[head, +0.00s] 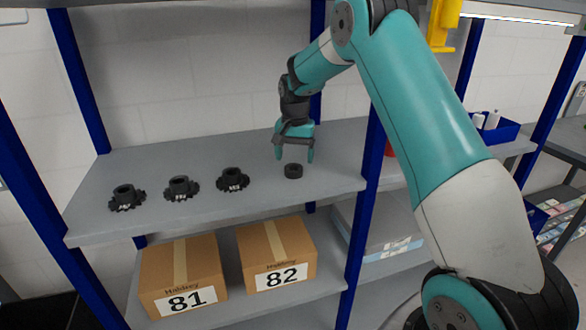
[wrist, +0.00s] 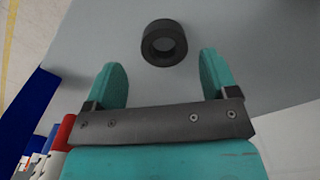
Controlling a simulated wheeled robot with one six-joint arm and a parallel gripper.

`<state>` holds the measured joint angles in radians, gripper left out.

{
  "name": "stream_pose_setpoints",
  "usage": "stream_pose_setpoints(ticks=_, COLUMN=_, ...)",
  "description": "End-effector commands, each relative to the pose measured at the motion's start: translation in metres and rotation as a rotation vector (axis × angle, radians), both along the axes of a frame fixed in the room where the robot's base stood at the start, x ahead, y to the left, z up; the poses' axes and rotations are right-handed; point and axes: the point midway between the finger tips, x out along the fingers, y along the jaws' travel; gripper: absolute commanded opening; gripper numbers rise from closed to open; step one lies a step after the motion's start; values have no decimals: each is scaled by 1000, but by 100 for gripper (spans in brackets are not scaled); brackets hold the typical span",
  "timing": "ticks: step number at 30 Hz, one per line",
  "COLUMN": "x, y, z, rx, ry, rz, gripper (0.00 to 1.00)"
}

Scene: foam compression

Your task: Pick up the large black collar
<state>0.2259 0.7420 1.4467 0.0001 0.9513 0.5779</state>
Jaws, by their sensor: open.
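The large black collar (head: 293,171) is a short, thick black ring lying flat on the grey shelf, to the right of the dark toothed parts. It also shows in the wrist view (wrist: 150,52), where its hole faces the camera. My gripper (head: 295,157) is over the shelf just above and behind the collar, with its teal fingers pointing down. In the wrist view my gripper (wrist: 165,75) has its two fingers wide apart with nothing between them. The collar is just beyond the fingertips, apart from them and roughly centred between them.
Three dark toothed parts (head: 181,188) stand in a row on the left of the grey shelf (head: 270,210). Boxes labelled 81 (head: 183,272) and 82 (head: 277,252) sit on the shelf below. Blue uprights (head: 365,190) bound the shelf. The shelf around the collar is clear.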

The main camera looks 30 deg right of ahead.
Motion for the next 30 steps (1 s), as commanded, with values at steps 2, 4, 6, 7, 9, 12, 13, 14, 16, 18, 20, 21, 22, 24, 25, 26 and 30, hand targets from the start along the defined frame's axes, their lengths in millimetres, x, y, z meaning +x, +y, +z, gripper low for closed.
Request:
stream_pose_setpoints(ticks=2, x=1, y=2, z=-8, rx=2, ry=7, rz=1, gripper=80)
stream_pose_setpoints(ticks=4, x=2, y=4, z=-19, rx=2, ry=7, rz=1, gripper=80)
stream_pose_setpoints(ticks=6, x=2, y=3, z=-31, rx=2, ry=6, rz=1, gripper=80)
stream_pose_setpoints(ticks=7, x=2, y=3, z=-34, rx=1, ry=5, rz=1, gripper=80)
stream_pose_setpoints(ticks=9, x=2, y=3, z=-41, rx=1, ry=4, rz=0, gripper=80)
stream_pose_setpoints(ticks=12, x=3, y=3, z=-44, rx=0, ry=1, rz=0, gripper=80)
stream_pose_setpoints(ticks=13, x=3, y=3, z=-44, rx=1, ry=1, rz=0, gripper=80)
stream_pose_setpoints(ticks=14, x=3, y=3, z=-44, rx=1, ry=1, rz=0, gripper=80)
stream_pose_setpoints(ticks=16, x=3, y=3, z=-44, rx=1, ry=1, rz=0, gripper=80)
stream_pose_setpoints(ticks=18, x=3, y=3, z=-44, rx=1, ry=1, rz=0, gripper=68)
stream_pose_setpoints(ticks=20, x=3, y=3, z=-44, rx=0, ry=1, rz=0, gripper=54)
stream_pose_setpoints(ticks=21, x=3, y=3, z=-44, rx=0, ry=1, rz=0, gripper=45)
stream_pose_setpoints(ticks=22, x=3, y=3, z=-44, rx=0, ry=1, rz=0, gripper=38)
stream_pose_setpoints(ticks=24, x=3, y=3, z=-44, rx=0, ry=1, rz=0, gripper=26)
stream_pose_setpoints(ticks=25, x=3, y=3, z=-44, rx=0, ry=1, rz=0, gripper=26)
stream_pose_setpoints(ticks=26, x=3, y=3, z=-44, rx=1, ry=1, rz=0, gripper=26)
stream_pose_setpoints(ticks=30, x=3, y=3, z=-44, rx=1, ry=1, rz=0, gripper=26)
